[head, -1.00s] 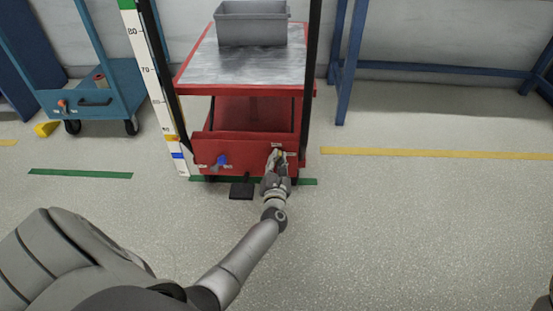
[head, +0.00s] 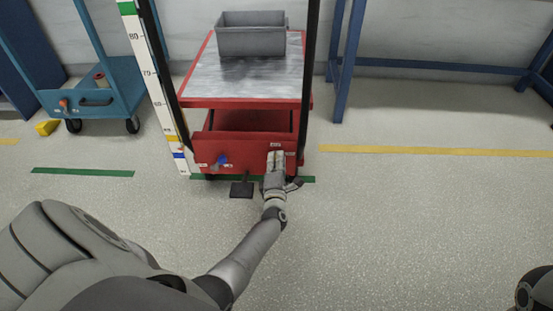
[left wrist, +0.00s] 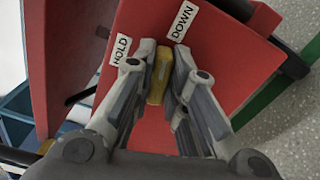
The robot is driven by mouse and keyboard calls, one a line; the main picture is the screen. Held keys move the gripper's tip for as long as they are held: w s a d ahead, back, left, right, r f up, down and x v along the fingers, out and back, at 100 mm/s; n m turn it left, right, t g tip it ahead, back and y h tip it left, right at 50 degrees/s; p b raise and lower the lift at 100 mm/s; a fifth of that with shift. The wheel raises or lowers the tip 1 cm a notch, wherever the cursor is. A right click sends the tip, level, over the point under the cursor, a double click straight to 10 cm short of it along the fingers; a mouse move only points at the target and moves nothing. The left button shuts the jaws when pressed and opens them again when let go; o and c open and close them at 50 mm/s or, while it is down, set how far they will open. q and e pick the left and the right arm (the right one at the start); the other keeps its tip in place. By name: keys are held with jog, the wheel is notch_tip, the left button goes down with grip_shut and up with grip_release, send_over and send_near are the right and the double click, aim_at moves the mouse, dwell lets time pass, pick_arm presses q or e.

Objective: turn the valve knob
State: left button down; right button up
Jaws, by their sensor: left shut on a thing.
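A red lift cart (head: 250,143) stands ahead with labelled controls on its front panel. My left gripper (head: 276,156) reaches the right side of that panel. In the left wrist view its fingers (left wrist: 163,64) are shut on a yellow valve knob (left wrist: 158,78). A HOLD label (left wrist: 121,50) and a DOWN label (left wrist: 183,22) sit on the red panel beside the fingertips. In the head view the gripper hides the yellow knob. My right gripper is not in view.
A blue knob (head: 222,160) is on the panel's left. A black pedal (head: 241,189) is below. A grey bin (head: 251,40) stands on the cart's platform (head: 200,87). A measuring post (head: 150,72) is left of it. A blue cart (head: 115,97) stands farther left. Floor at right is clear.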

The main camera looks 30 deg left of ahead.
pick_arm(q)
jog(key=shift+d+f+m, duration=0.1)
jog(key=shift+m, duration=0.6)
jog(key=c, duration=1.4)
grip_release()
jog(key=shift+c, duration=0.2)
jog(key=v, duration=1.2)
